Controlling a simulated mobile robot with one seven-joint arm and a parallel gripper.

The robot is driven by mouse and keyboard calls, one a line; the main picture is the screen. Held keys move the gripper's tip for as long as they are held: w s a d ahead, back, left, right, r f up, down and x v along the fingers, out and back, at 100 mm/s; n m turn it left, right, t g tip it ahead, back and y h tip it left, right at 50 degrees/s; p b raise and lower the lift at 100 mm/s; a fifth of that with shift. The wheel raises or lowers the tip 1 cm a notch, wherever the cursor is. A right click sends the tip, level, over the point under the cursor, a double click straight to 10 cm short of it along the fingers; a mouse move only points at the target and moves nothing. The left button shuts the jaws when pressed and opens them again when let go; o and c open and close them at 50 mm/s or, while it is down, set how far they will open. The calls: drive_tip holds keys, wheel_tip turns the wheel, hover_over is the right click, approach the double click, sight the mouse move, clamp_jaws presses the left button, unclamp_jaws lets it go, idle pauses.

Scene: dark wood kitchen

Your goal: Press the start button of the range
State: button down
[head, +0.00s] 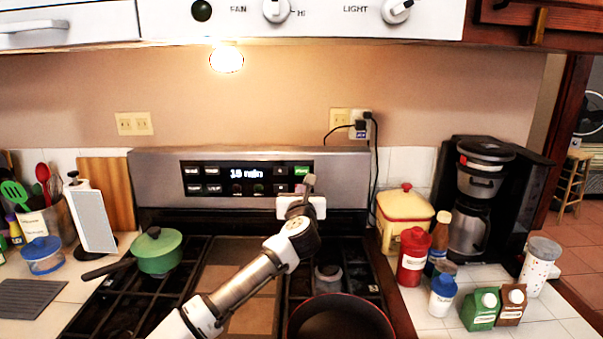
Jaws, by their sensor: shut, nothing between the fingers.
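The range (160,165) stands against the back wall. Its upright back panel has a dark control panel (222,189) with a lit display reading about "15 min" and several small buttons. A green button (301,170), which looks like the start button, is at the panel's upper right. Its small label is hard to read. My gripper (309,181) is shut and empty, its tip just below the green button and in front of the panel. I cannot tell whether the tip touches the panel. My arm hides part of the cooktop and the panel's lower right.
A green lidded pot (158,251) sits on the left burners and a dark red pan (340,318) at the front right. A red bottle (413,257), a yellow canister (404,214) and a coffee maker (482,200) crowd the right counter. The hood (330,18) overhangs above.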

sight(301, 171)
drive_tip(key=w+p, duration=0.4)
drive_tip(key=w, duration=0.6)
drive_tip(key=shift+w, duration=0.3)
drive_tip(key=shift+r, duration=0.1)
